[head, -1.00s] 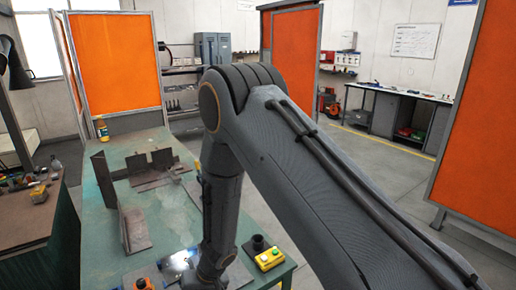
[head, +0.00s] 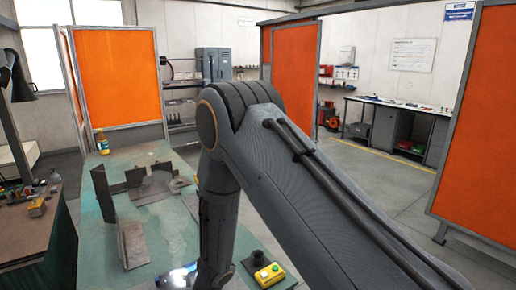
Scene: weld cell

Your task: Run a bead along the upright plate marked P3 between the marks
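Several dark steel plates stand on the green welding table (head: 175,225). One tall narrow upright plate (head: 103,193) is at the left. A second upright plate (head: 133,245) stands nearer, with a flat base piece beside it. A group of plates (head: 160,182) with a curved-edged piece stands farther back. No P3 marking or bead marks can be read on any of them. My arm comes down over the table's right part, and its lower end leaves the bottom of the picture. My gripper is out of view. A bright bluish-white patch (head: 182,272) shows on the table left of my arm.
A yellow button box (head: 269,275) and a black cylinder-shaped fitting (head: 258,259) sit at the table's near right. A bottle (head: 102,142) stands at the far left edge. A brown bench (head: 35,235) is at left. Orange screens (head: 118,75) stand behind; floor at right is clear.

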